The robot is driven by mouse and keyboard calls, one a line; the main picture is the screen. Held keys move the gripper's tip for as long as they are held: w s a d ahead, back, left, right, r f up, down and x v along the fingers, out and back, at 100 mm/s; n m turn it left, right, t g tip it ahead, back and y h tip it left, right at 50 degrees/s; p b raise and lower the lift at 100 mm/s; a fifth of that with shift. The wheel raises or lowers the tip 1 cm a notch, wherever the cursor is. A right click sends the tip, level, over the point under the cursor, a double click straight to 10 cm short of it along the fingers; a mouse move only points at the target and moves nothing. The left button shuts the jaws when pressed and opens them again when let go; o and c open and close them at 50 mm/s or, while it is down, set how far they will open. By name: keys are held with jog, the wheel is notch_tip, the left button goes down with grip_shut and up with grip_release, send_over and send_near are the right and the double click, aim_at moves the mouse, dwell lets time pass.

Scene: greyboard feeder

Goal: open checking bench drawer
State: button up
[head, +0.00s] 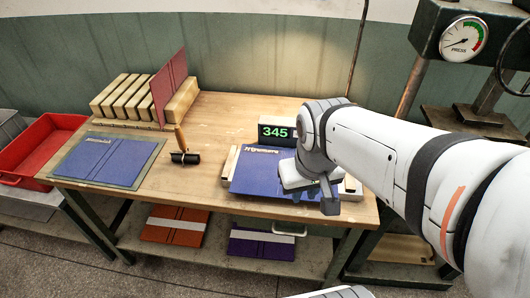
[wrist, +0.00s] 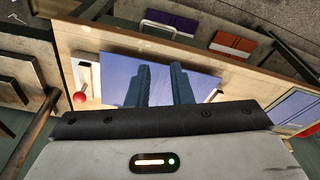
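The gripper is not touching the handle. My arm hides part of the bench's right end.
The blue cover (head: 258,172) lies by a display reading 345 (head: 276,131). Orange (head: 174,226) and purple (head: 262,245) covers lie on the lower shelf. A roller (head: 184,157), blue sheet (head: 108,158) and red tray (head: 42,142) are left. A press (head: 465,38) stands right.

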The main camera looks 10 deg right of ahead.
notch_tip(320, 180, down, 10)
jog(key=r+n+g+h+b, duration=0.1)
jog(key=n+g+h+b, duration=0.2)
jog(key=n+g, duration=0.3)
jog(key=n+t+h+b, duration=0.7)
jog(key=n+t+h, duration=0.6)
jog(key=n, duration=2)
send_near(284, 233)
jog(key=w+d+f+h, duration=0.1)
jog(key=w+d, duration=0.1)
jog(key=shift+g, duration=0.3)
jog(key=shift+x, duration=3.8)
jog(key=shift+s+r, duration=0.1)
grip_shut()
